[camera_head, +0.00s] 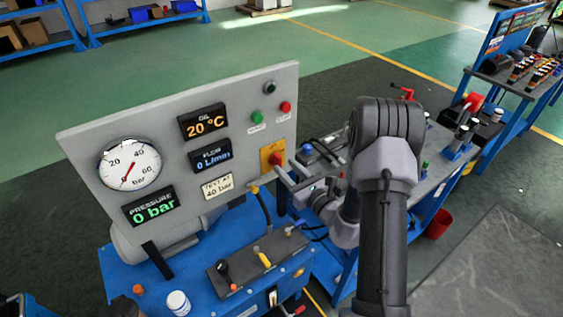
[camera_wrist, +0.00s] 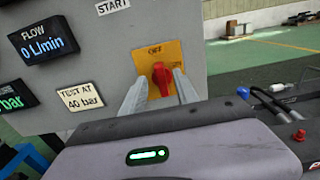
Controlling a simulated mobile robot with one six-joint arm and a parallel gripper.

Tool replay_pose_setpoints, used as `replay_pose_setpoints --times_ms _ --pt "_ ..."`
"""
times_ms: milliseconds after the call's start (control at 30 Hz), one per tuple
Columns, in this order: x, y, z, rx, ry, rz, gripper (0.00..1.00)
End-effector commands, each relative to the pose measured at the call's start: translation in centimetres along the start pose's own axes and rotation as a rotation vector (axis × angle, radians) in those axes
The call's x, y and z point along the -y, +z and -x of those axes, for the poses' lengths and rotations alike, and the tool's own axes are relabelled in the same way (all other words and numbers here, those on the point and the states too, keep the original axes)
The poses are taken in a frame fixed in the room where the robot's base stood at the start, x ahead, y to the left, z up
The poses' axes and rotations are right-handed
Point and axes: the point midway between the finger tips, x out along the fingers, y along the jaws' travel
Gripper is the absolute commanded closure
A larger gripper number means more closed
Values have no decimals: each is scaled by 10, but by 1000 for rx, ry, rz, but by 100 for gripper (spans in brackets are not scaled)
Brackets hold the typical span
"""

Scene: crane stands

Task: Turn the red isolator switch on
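The red isolator switch (camera_wrist: 162,76) sits on a yellow-orange plate (camera_wrist: 157,52) at the lower right of the grey panel; its red knob also shows in the head view (camera_head: 275,158). In the wrist view its handle points roughly upright, slightly tilted. My gripper (camera_wrist: 160,82) is open, with one finger on each side of the knob in the wrist view. In the head view the fingertips (camera_head: 278,178) are close to the knob. I cannot tell whether they touch it. The lettering on the plate is too blurred to read surely.
The grey panel (camera_head: 80,140) carries a pressure gauge (camera_head: 130,165), displays reading 20 °C, 0 L/min and 0 bar, and green (camera_head: 257,117) and red (camera_head: 285,107) buttons. A valve block (camera_head: 262,262) with levers lies on the blue bench below. Another bench with parts stands right.

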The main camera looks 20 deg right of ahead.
Motion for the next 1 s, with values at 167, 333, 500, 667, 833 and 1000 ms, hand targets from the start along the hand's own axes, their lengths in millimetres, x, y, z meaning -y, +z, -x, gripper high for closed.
replay_pose_setpoints --times_ms 167,333,500,667,833,1000 --pt "-1 0 -27 0 2 2 64" --pt "0 0 -34 0 1 0 64" --pt "0 0 -34 0 1 0 64" --pt "0 0 -34 0 1 0 91" --pt "0 0 -34 0 1 0 100" --pt "0 0 -34 0 1 -8 100"
